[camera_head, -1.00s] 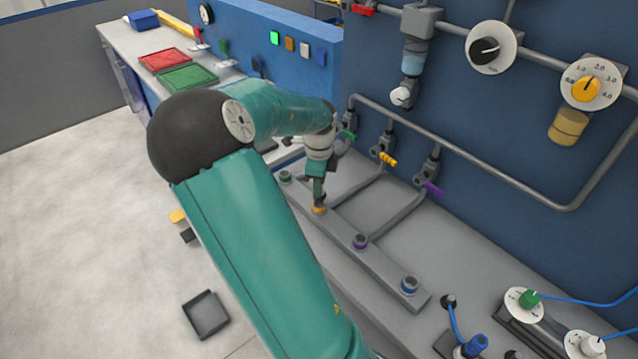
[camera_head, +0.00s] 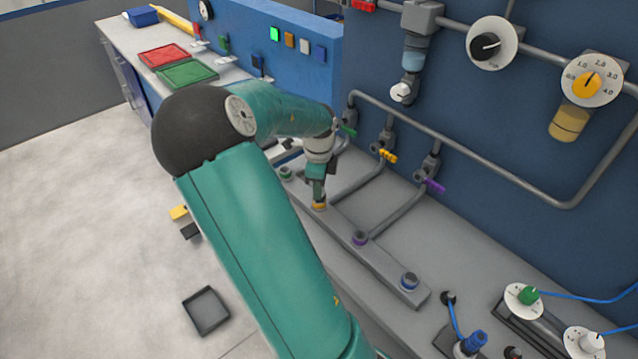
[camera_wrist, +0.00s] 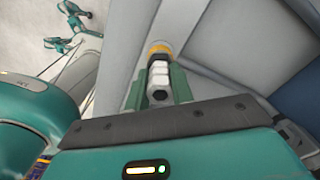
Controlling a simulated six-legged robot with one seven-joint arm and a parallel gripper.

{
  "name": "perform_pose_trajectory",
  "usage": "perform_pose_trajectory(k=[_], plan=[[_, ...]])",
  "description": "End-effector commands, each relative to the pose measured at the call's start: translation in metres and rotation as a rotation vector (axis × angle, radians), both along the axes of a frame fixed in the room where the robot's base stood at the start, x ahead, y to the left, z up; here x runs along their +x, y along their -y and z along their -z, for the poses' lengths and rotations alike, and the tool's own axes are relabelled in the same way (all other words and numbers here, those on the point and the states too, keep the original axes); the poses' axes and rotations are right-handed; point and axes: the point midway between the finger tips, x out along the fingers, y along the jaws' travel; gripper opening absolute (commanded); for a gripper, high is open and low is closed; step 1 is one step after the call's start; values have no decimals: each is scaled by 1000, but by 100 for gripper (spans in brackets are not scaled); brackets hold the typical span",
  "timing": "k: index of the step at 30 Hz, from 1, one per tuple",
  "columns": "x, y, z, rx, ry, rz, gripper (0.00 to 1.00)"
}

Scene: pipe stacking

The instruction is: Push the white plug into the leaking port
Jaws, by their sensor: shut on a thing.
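My gripper (camera_wrist: 160,85) is shut on the white plug (camera_wrist: 159,76), which sits between its two green fingers in the wrist view. The plug's far end meets the yellow-ringed port (camera_wrist: 159,48); how deep it sits is hidden. In the head view my gripper (camera_head: 318,194) points down at the same yellow port (camera_head: 319,205) on the grey manifold bar (camera_head: 385,268). The plug is too hidden there to make out. The purple port (camera_head: 360,238), blue port (camera_head: 409,281) and green port (camera_head: 286,173) are on the same bar. No leak shows.
Behind the bar, pipes run up to valves with green (camera_head: 348,132), yellow (camera_head: 388,156) and purple (camera_head: 433,185) handles. The blue panel (camera_head: 500,170) rises behind. Dials and cabled connectors stand at the right. A black tray (camera_head: 206,311) lies on the floor.

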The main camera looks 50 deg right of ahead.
Motion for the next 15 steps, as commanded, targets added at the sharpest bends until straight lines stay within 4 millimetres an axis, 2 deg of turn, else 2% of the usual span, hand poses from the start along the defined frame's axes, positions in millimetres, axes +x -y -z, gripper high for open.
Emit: perform_pose_trajectory(k=[5,6,9,15], plan=[[0,0,-1,0,1,0,0],[0,0,-1,0,1,0,31],[0,1,-1,0,1,0,49],[0,0,-1,-1,1,0,49]])
